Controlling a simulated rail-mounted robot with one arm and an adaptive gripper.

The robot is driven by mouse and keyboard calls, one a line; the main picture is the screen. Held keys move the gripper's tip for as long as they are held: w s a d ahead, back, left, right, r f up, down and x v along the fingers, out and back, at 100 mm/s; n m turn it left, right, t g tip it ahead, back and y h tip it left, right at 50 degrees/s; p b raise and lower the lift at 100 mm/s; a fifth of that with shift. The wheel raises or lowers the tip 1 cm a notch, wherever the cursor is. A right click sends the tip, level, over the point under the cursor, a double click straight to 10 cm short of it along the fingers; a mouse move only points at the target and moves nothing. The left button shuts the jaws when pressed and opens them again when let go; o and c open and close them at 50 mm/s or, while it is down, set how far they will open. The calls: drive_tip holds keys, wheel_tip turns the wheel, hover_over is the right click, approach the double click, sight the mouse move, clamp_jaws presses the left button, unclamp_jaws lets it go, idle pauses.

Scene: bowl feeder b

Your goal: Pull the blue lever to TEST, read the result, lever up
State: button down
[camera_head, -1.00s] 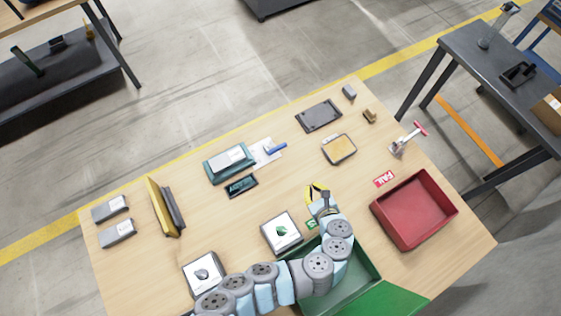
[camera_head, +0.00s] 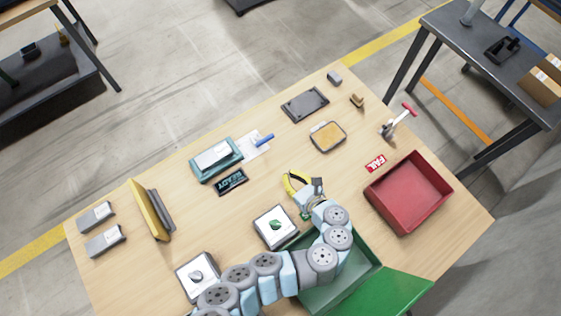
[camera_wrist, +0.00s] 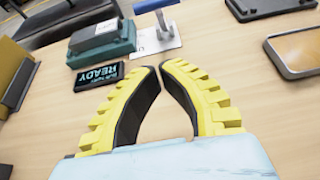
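The blue lever (camera_head: 264,139) stands on a white plate (camera_head: 252,150) beside the teal tester (camera_head: 216,160). In the wrist view the lever's post (camera_wrist: 163,22) looks pale grey and its top is near the frame edge. The tester also shows in the wrist view (camera_wrist: 103,45). In the head view my gripper (camera_head: 290,178) is over the table, apart from the lever.
A green bin (camera_head: 340,285) lies under my arm. A red bin (camera_head: 410,192) stands right, with a red FAIL label (camera_head: 375,163) behind it. An amber-topped tray (camera_head: 328,136), a dark plate (camera_head: 305,104) and a red-handled clamp (camera_head: 398,121) lie farther back. Open wood separates my gripper from the lever.

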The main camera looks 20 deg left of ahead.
drive_tip(key=b+x, duration=0.1)
drive_tip(key=x, duration=0.7)
drive_tip(key=shift+a+f, duration=0.25)
drive_tip(key=w+a, duration=0.1)
drive_tip(key=w+a+r, duration=0.1)
drive_tip(key=shift+a+b, duration=0.3)
drive_tip(key=shift+b, duration=0.1)
drive_tip(key=shift+w+a+r, duration=0.25)
drive_tip(key=shift+a+r, duration=0.05)
drive_tip(key=shift+a, duration=0.2)
drive_tip(key=shift+r, duration=0.1)
